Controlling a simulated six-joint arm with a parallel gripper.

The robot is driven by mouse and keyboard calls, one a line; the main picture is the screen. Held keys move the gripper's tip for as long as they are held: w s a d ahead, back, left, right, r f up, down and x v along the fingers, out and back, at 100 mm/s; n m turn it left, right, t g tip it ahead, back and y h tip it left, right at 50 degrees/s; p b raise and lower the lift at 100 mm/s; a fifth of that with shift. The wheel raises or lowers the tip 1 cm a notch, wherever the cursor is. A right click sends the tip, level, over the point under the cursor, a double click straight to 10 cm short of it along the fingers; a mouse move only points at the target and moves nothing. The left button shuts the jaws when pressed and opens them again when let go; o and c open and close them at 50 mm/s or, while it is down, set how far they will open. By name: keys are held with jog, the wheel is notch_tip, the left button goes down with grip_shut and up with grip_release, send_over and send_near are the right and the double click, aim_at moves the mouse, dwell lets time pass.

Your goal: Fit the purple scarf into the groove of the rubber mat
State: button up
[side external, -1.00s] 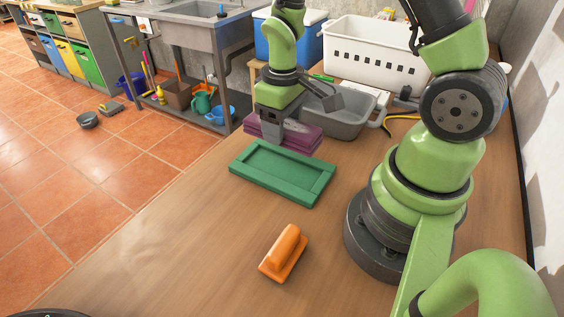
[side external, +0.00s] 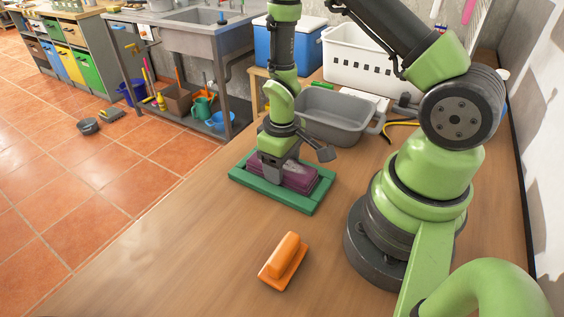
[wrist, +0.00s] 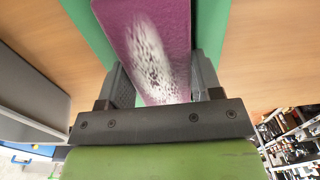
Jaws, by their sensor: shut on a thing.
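The purple scarf (side external: 299,177) is a folded block with a whitish speckled patch on top. It lies within the raised rim of the green rubber mat (side external: 304,207) in the side view; whether it rests on the groove floor is hard to tell. My gripper (side external: 277,177) is over the mat's left part, shut on the scarf. In the wrist view the scarf (wrist: 118,22) runs between the two fingers (wrist: 162,85), with the green mat (wrist: 210,30) on both sides. The fingertips are partly hidden in the side view.
An orange handled tool (side external: 283,262) lies on the wooden table (side external: 190,245) in front of the mat. A grey tub (side external: 332,118), a white crate (side external: 368,58) and a yellow cable (side external: 400,124) are behind. The table's front left is clear.

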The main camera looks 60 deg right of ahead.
jog(key=o, duration=1)
jog(key=shift+f, duration=0.1)
jog(key=shift+c, duration=0.2)
jog(key=s+a+r+m+t, duration=0.1)
jog(key=a+r+t, duration=0.1)
jog(key=r, duration=1)
jog(key=s+a+r+m+t, duration=0.1)
jog(key=s+r, duration=0.1)
jog(key=r, duration=0.9)
jog(key=s+a+r+m+t+y, duration=0.2)
jog(key=s+a+r+t, duration=0.1)
jog(key=s+r, duration=0.3)
jog(key=shift+s+a+r+t, duration=0.4)
jog(key=shift+s+t, duration=0.2)
jog(key=shift+s, duration=0.25)
